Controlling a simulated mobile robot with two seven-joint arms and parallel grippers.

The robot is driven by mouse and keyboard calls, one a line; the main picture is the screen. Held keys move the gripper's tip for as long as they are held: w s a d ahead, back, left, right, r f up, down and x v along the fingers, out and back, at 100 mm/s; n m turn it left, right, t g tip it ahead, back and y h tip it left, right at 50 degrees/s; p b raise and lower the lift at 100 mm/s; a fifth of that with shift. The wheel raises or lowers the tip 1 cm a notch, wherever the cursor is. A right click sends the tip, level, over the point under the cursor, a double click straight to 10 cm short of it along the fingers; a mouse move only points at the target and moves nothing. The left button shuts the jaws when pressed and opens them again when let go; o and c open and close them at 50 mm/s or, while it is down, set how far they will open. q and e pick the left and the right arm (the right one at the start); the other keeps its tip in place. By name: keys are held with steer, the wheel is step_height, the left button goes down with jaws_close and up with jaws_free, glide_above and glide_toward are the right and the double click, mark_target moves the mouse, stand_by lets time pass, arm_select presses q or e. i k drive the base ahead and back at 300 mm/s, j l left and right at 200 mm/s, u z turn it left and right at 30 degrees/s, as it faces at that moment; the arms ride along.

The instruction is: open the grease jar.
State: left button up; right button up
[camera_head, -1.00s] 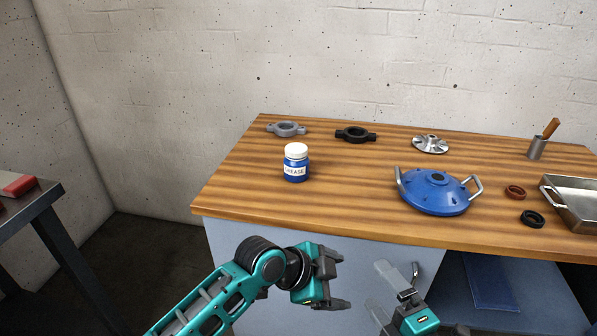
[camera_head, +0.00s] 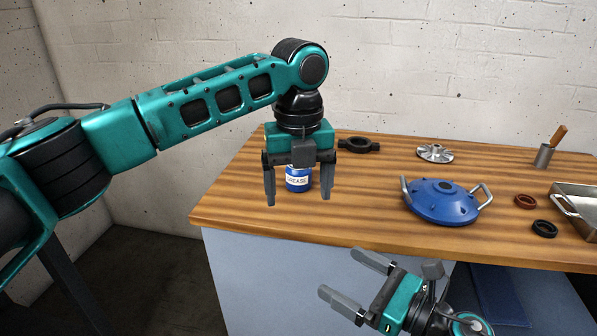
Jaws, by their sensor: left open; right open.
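The blue grease jar (camera_head: 298,181) stands upright on the wooden workbench, its label facing me. My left gripper (camera_head: 298,197) points down with its fingers open, in front of and above the jar in the picture. Its body hides the jar's white lid, and I cannot tell whether the fingers are around the jar or nearer to me. My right gripper (camera_head: 343,277) is open and empty, in front of the bench's front edge and below its top in the picture.
The front left bench top is clear.

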mark_target(297, 180)
steer(key=i, duration=0.9)
